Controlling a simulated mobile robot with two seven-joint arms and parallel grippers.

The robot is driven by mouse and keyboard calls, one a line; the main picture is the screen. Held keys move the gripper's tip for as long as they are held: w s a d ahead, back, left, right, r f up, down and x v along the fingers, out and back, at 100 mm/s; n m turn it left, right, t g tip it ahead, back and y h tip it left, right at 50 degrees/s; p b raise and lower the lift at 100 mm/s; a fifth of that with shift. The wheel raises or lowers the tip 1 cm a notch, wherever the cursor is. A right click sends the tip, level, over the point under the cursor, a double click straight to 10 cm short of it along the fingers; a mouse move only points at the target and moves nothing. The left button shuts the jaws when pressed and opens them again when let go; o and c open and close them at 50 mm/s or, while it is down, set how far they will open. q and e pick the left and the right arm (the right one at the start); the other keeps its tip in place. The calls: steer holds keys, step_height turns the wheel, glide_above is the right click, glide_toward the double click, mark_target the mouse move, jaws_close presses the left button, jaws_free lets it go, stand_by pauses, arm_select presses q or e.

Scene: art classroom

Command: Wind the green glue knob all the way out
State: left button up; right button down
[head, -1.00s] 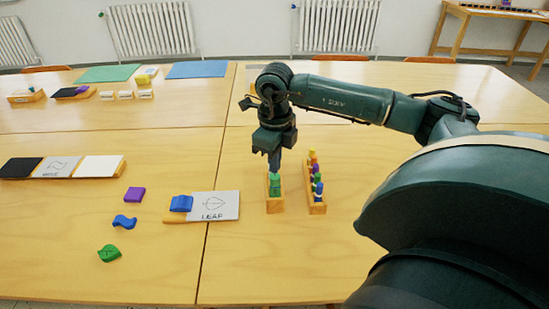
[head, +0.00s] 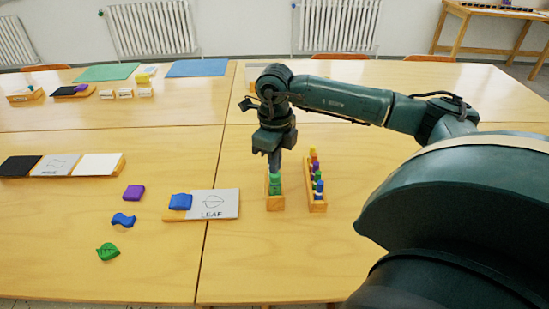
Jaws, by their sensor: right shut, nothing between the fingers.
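The green glue knob (head: 275,189) stands in a narrow wooden holder (head: 275,207) on the table, in the middle of the head view. My right gripper (head: 274,168) points straight down right above the green piece, at its top. Its fingers are shut with nothing between them. The picture is too small to tell whether the fingertips touch the knob, and they hide part of its upper end. My left gripper is not in view.
A second wooden rack (head: 317,206) with several coloured knobs stands close on the right. A LEAF card (head: 222,204) with a blue block (head: 180,202) lies to the left. Purple, blue and green (head: 107,252) loose pieces lie further left.

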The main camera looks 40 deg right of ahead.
steer(key=shift+f, duration=0.45)
steer(key=shift+r, duration=0.25)
steer(key=shift+r, duration=0.3)
steer(key=c, duration=2.2)
jaws_free()
steer(key=shift+c, duration=2)
jaws_free()
